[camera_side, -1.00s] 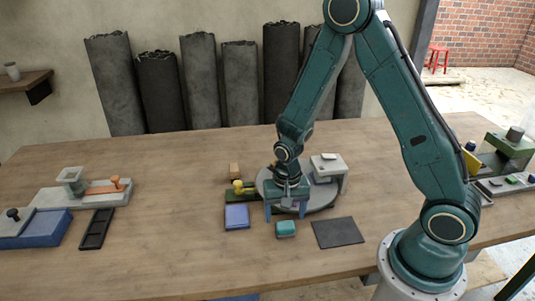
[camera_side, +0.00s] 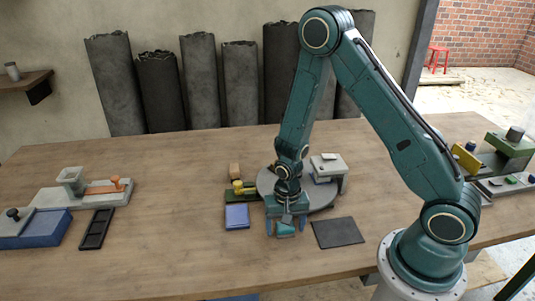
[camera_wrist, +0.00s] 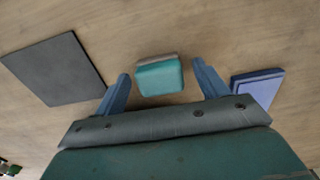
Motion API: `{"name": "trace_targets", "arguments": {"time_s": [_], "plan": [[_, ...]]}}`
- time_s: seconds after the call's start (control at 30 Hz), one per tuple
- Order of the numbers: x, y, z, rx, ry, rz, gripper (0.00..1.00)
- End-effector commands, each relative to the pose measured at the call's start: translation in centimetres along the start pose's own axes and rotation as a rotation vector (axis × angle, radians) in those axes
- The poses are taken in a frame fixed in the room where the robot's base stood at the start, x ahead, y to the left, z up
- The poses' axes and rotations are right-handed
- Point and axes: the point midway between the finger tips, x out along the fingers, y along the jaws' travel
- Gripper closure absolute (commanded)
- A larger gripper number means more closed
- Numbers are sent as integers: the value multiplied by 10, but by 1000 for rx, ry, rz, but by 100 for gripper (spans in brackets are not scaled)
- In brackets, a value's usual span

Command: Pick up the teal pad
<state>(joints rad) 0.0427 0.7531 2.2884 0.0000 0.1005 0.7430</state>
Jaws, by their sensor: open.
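The teal pad (camera_wrist: 160,77) is a small rounded block with a greyish strip along one edge. It lies on the wooden table. In the side view the pad (camera_side: 286,230) shows partly behind and between the fingers of my gripper (camera_side: 285,227). In the wrist view my gripper (camera_wrist: 162,88) is open, with one blue finger on each side of the pad. There is a visible gap between the pad and each finger. I cannot tell how high the fingertips are above the table.
A dark flat sheet (camera_side: 338,233) lies to the right of the pad. A blue pad (camera_side: 237,217) lies to the left. A grey round turntable (camera_side: 325,201) stands behind. The table in front is clear.

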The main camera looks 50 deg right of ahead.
Motion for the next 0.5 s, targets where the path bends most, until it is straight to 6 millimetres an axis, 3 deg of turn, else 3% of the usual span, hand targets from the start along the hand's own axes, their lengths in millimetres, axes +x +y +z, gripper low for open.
{"name": "trace_targets", "arguments": {"time_s": [0.33, 0.5], "plan": [[0, 0, 0, 0, 0, 0, 27], [0, 0, 0, 0, 0, 0, 59]]}}
